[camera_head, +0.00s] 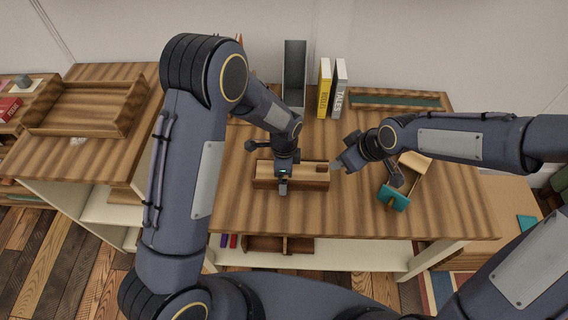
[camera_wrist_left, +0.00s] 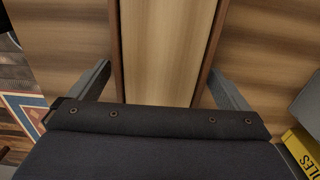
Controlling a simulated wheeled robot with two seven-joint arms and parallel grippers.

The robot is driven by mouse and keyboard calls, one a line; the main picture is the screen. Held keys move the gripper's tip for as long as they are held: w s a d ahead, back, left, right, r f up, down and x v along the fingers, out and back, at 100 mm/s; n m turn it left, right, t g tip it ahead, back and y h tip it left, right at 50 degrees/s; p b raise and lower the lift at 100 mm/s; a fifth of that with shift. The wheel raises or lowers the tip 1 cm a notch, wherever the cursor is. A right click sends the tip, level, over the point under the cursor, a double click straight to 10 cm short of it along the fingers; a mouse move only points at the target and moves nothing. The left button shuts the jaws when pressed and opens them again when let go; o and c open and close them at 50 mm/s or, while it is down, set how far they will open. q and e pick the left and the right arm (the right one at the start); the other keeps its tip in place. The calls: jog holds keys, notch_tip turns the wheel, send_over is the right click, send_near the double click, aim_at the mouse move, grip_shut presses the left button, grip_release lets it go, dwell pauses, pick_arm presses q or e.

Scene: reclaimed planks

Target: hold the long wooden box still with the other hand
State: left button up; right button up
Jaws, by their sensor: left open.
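The long wooden box (camera_head: 262,178) lies on the plank-topped table, near its front middle, with its long side running left to right. My left gripper (camera_head: 283,187) is over the middle of the box and hides part of it. In the left wrist view, the box (camera_wrist_left: 168,50) runs between the two spread fingers of my left gripper (camera_wrist_left: 160,85). The fingers are open on either side of it; whether they touch its walls I cannot tell. My right gripper (camera_head: 341,163) is at the box's right end; its jaws are too small to read.
A wooden piece with a teal part (camera_head: 394,198) stands right of the box, by my right arm. A grey upright holder (camera_head: 294,75), a yellow book (camera_head: 324,90) and a white book (camera_head: 339,90) stand behind. A green-bottomed tray (camera_head: 395,93) lies at the back right.

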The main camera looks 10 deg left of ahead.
pick_arm(q)
jog(key=shift+f, duration=0.25)
jog(key=c, duration=1.2)
